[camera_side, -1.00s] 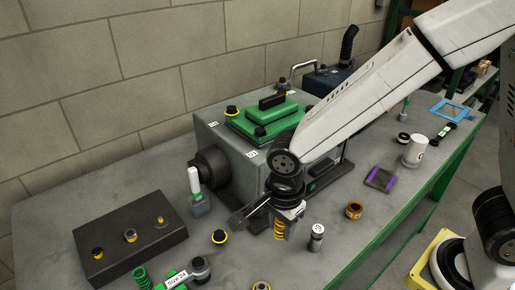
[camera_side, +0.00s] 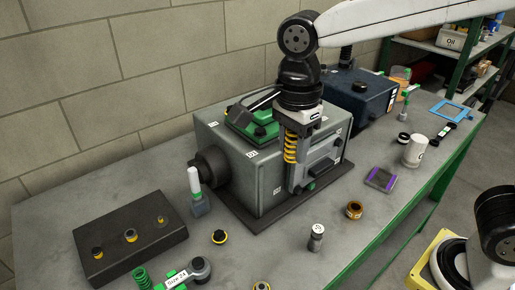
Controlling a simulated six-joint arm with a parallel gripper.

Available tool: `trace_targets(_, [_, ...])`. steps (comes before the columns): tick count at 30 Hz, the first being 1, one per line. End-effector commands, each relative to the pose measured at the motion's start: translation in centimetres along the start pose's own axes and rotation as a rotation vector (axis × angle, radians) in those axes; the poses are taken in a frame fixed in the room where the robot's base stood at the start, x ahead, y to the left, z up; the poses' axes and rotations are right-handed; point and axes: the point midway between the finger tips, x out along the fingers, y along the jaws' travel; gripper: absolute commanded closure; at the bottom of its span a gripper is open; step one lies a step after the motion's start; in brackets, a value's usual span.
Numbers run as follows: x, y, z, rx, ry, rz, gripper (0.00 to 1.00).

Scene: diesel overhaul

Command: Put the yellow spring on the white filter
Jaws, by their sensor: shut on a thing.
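The yellow spring (camera_side: 290,147) is upright in my gripper (camera_side: 299,122), which is shut on it. My gripper points down and holds the spring raised, in front of the grey machine housing in the picture. The white filter (camera_side: 414,152) is a white cylinder standing on the bench to the right of my gripper, well apart from the spring. The filter's side is in plain view. My gripper hides part of the housing's front, and its exact finger contact on the spring is too small to make out.
The grey housing (camera_side: 233,171) with a green top part (camera_side: 243,125) stands close behind my gripper. A purple-edged pad (camera_side: 380,179), a copper-coloured ring (camera_side: 354,209) and a small metal cylinder (camera_side: 317,237) lie on the front bench. A dark blue box (camera_side: 357,98) stands behind.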

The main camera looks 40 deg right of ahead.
Motion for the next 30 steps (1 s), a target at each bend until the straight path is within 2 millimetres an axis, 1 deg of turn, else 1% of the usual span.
trace_targets(1, [0.0,-0.5,-0.9,0.027,0.0,0.0,1.0])
trace_targets(5, [0.0,-1.6,-3.3,0.092,0.0,-0.001,1.0])
trace_targets(9, [0.0,-2.7,-6.4,0.172,0.0,-0.001,1.0])
trace_targets(15, [0.0,-3.7,-10.9,0.289,0.0,-0.001,1.0])
trace_targets(22, [0.0,-4.1,-16.3,0.421,0.0,0.0,1.0])
trace_targets(30, [0.1,-3.6,-22.7,0.578,0.0,0.0,1.0])
